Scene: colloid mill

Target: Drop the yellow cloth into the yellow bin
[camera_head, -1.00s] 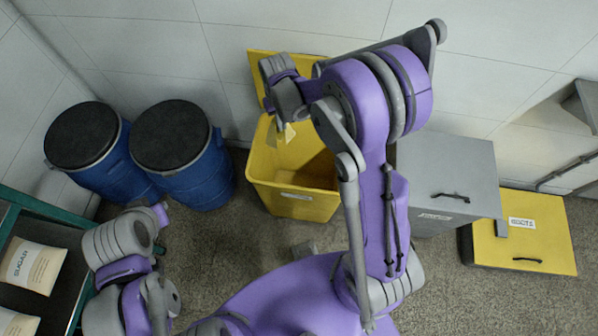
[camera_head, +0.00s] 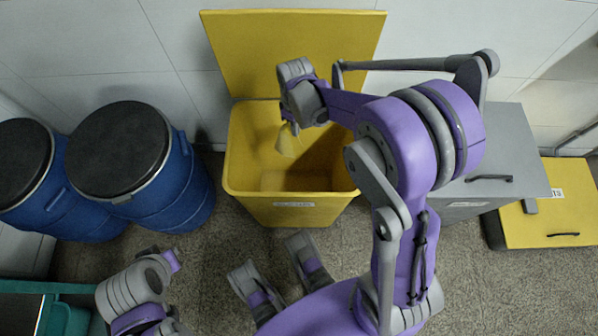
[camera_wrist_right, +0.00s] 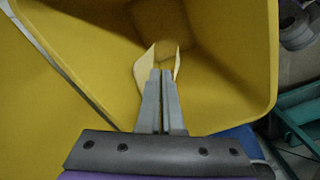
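The yellow bin (camera_head: 252,210) stands open by the wall, its yellow lid (camera_head: 295,50) raised behind it. My right gripper (camera_head: 290,125) is over the bin's opening, pointing down. It is shut on the pale yellow cloth (camera_head: 286,145), which hangs below the fingertips within the bin's outline. In the right wrist view, the shut fingers (camera_wrist_right: 163,74) pinch the cloth (camera_wrist_right: 144,72), which shows on both sides of them, with the bin's inner wall (camera_wrist_right: 225,80) around. Part of my left arm shows at lower left, but its fingers do not show.
Two blue drums (camera_head: 180,185) with black lids stand left of the bin. A grey bin (camera_head: 510,150) stands to the right, partly behind my right arm. Farther right is a low yellow lid or box (camera_head: 560,215). Bare floor lies in front of the yellow bin.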

